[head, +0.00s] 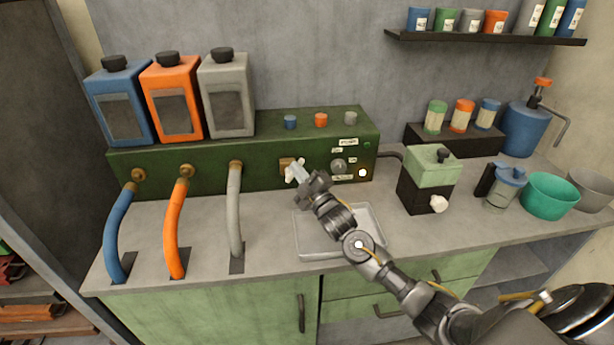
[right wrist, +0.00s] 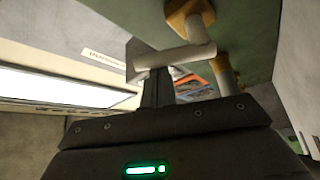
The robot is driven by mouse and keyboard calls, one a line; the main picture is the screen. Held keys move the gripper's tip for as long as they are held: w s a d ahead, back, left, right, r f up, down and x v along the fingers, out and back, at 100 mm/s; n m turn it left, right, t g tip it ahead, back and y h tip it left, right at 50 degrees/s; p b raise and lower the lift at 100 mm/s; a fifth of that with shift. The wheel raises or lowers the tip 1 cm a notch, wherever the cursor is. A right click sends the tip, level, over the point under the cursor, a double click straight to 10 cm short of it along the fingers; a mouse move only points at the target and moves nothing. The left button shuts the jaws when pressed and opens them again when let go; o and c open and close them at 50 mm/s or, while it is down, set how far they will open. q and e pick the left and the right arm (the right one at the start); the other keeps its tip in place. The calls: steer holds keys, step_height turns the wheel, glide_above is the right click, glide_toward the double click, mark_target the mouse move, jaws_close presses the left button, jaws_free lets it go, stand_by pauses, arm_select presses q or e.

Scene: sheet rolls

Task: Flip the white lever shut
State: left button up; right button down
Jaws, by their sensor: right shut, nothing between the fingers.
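The white lever (head: 297,172) is on the front of the green machine (head: 262,150), at a brass fitting (head: 284,165). In the right wrist view, the pale lever (right wrist: 178,56) shows as a bar crossing just beyond my fingertips, below a brass fitting (right wrist: 188,14). My right gripper (head: 304,177) is shut and empty, right at the lever. It looks close to or touching it; contact cannot be told for sure. The gripper partly hides the lever in the head view. My left gripper is in neither view.
A shallow clear tray (head: 305,245) lies on the counter under my right arm. Grey (head: 235,210), orange (head: 174,230) and blue hoses run from the machine to the counter. A green-topped grinder (head: 431,170), a jug (head: 505,187) and a teal bowl (head: 550,196) stand at right.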

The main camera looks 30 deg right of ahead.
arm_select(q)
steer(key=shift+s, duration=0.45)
arm_select(e)
steer(key=shift+s+d+f, duration=0.2)
steer(key=shift+d+f, duration=0.15)
steer(key=shift+d, duration=0.25)
arm_select(q)
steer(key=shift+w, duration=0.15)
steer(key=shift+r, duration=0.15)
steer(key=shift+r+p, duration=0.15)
steer(key=shift+p, duration=0.2)
arm_select(e)
steer(key=s+a+f, duration=0.1)
steer(key=s+a, duration=0.1)
steer(key=s, duration=0.7)
steer(key=shift+s+a, duration=0.15)
